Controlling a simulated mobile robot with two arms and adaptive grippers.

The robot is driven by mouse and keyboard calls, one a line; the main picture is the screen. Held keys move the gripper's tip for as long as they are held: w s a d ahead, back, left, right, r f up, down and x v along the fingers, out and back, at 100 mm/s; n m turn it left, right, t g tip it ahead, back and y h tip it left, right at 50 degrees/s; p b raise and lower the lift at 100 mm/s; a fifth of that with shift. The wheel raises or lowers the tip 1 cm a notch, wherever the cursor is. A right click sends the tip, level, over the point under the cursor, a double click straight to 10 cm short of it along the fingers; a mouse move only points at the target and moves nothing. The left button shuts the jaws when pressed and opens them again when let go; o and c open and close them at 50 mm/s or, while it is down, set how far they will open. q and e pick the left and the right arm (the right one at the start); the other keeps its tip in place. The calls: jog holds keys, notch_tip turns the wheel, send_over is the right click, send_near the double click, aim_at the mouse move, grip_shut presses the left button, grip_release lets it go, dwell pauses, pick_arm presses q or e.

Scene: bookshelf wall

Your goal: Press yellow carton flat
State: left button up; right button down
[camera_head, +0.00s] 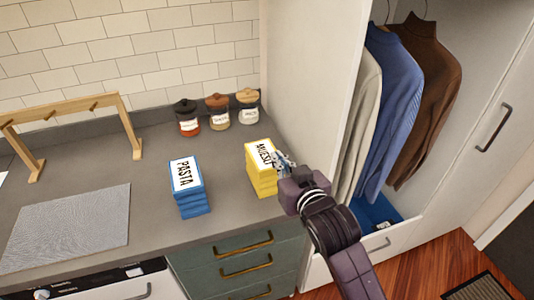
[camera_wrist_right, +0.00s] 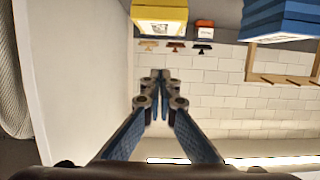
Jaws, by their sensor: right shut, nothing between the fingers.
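The yellow carton (camera_head: 264,183) stands upright on the grey counter, with a white label on top and horizontal ridges down its front side. It also shows at the top of the right wrist view (camera_wrist_right: 160,22). My right gripper (camera_head: 285,160) is at the carton's right side, near its top edge; I cannot tell whether it touches it. In the right wrist view its fingers (camera_wrist_right: 160,76) are together with nothing between them, and the carton is beyond their tips. My left gripper is in neither view.
A blue pasta carton (camera_head: 194,205) stands left of the yellow one. Three lidded jars (camera_head: 218,115) are behind, by the tiled wall. A wooden rack (camera_head: 75,110) and a grey mat (camera_head: 70,225) are at left. The wardrobe's side panel (camera_head: 310,90) rises at right.

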jog(key=shift+w, duration=0.1)
jog(key=p, duration=0.3)
send_over(266, 160)
notch_tip(266, 160, down, 2)
jog(key=shift+d+f, duration=0.1)
notch_tip(266, 160, down, 3)
jog(key=shift+f, duration=0.15)
jog(key=shift+f+p, duration=0.3)
jog(key=shift+f, duration=0.2)
jog(key=shift+f, duration=0.15)
notch_tip(266, 160, down, 8)
jog(key=b, duration=0.5)
jog(key=shift+f, duration=0.2)
jog(key=shift+r, duration=0.1)
